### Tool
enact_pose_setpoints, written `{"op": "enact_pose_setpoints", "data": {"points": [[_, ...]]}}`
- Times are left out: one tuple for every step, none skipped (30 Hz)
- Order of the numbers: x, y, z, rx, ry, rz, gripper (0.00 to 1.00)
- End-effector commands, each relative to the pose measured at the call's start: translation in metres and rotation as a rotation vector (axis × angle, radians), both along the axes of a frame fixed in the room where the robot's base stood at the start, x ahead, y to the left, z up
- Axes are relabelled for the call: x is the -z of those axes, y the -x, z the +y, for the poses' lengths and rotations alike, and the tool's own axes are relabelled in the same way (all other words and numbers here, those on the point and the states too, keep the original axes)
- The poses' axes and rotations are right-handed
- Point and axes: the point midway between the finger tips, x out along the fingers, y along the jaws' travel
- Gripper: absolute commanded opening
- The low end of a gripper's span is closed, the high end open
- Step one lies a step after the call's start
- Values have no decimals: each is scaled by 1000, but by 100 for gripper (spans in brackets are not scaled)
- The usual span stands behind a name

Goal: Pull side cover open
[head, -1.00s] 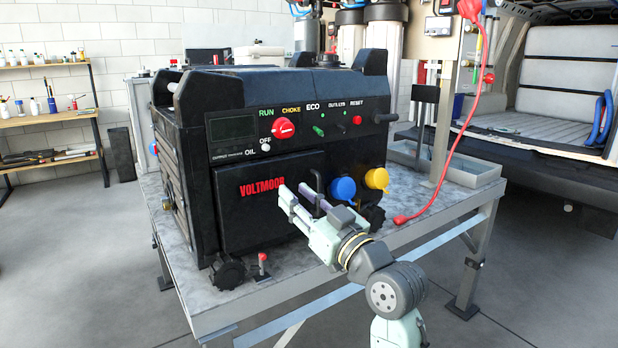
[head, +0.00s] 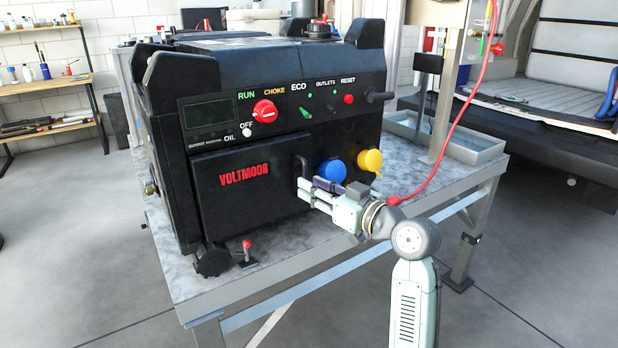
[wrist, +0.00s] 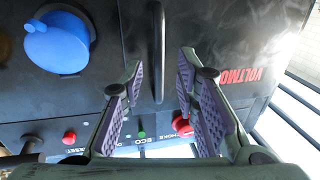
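The black side cover (head: 235,205) with red VOLTMOOR lettering lies flat against the generator's front and looks closed. Its upright black bar handle (head: 301,166) is at the cover's right edge. My gripper (head: 303,190) is in front of the handle, and its fingers partly hide the handle's lower part in the head view. In the wrist view, my gripper (wrist: 162,92) is open, with padded fingers spread apart. The handle (wrist: 158,55) shows in the gap between the fingers, toward the fingertips. I see no finger closed on it.
A blue cap (head: 331,172) and a yellow cap (head: 369,160) are right of the handle. A red-topped lever (head: 247,250) stands on the bench (head: 300,258) before the cover. A red cable (head: 452,130) hangs at right. Floor to the left is free.

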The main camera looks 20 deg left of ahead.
Motion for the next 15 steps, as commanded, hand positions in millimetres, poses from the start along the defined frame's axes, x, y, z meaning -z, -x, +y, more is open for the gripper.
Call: {"op": "enact_pose_setpoints", "data": {"points": [[-2,-3,6,-1,1,0,28],[-2,-5,9,0,1,0,28],[-2,-7,12,0,0,0,28],[-1,-8,15,0,0,-1,28],[-1,-8,16,0,1,0,28],[-1,-9,18,0,1,0,28],[-1,-10,19,0,0,-1,28],[0,-10,19,0,1,-2,28],[0,-10,20,1,1,-2,28],[0,-10,20,1,1,-2,28],[0,-10,20,1,1,-2,28],[0,-10,20,1,1,-2,28],[0,-10,20,1,1,-2,28],[0,-10,20,1,1,-2,28],[0,-10,20,1,1,-2,28]]}}
